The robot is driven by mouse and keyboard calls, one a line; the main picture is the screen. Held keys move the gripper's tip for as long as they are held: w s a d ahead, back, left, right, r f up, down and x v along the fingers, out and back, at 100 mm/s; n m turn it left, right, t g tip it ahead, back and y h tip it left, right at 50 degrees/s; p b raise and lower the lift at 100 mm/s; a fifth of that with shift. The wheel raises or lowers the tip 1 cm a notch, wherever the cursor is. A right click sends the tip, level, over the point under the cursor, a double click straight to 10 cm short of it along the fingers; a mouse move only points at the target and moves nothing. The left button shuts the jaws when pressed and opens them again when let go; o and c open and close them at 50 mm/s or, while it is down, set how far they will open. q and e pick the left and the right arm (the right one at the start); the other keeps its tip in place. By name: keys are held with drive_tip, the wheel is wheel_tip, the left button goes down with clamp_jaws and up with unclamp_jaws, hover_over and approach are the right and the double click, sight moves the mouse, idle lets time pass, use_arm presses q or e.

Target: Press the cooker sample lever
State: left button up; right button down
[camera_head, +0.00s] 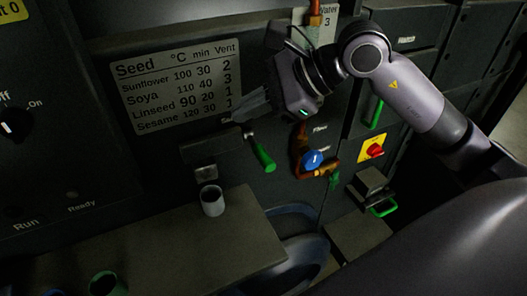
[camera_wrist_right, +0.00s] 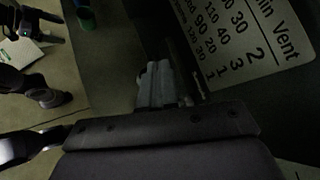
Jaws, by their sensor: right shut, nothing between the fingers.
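A green-handled lever (camera_head: 262,155) sticks out of the dark machine front in the head view, below the seed table plate, and slants down to the right. A sampling spout (camera_head: 207,173) is to its left, with a small grey cup (camera_head: 212,200) beneath it. My right gripper (camera_head: 240,113) is shut and empty, pointing left just above the lever's inner end. I cannot tell whether it touches the lever. In the right wrist view its closed fingers (camera_wrist_right: 157,82) show beside the seed plate, and the lever cannot be made out. My left gripper is not in the head view.
A blue valve knob (camera_head: 313,160) on copper pipe and a red switch on a yellow plate (camera_head: 372,149) are to the lever's right. A green-handled drawer (camera_head: 377,195) sits lower right. A bench (camera_head: 190,255) juts out below. Its left top is mostly clear.

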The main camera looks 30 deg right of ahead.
drive_tip(key=d+h, duration=0.1)
drive_tip(key=d, duration=0.1)
drive_tip(key=w+d+h, duration=0.1)
drive_tip(key=d+h, duration=0.1)
drive_tip(key=shift+w+d+f+t, duration=0.1)
drive_tip(key=shift+w+d+t, duration=0.05)
drive_tip(key=shift+d+t, duration=0.15)
drive_tip(key=shift+f, duration=0.1)
drive_tip(key=b, duration=0.5)
hover_over(265, 155)
drive_tip(key=f, duration=0.7)
drive_tip(key=shift+d+f, duration=0.25)
drive_tip(key=shift+f+b, duration=0.6)
drive_tip(key=shift+b, duration=0.05)
idle(0.6)
drive_tip(key=shift+f+b, duration=0.4)
drive_tip(key=shift+b, duration=0.15)
drive_tip(key=shift+f+b, duration=1.55)
drive_tip(key=shift+b, duration=0.2)
idle(2.0)
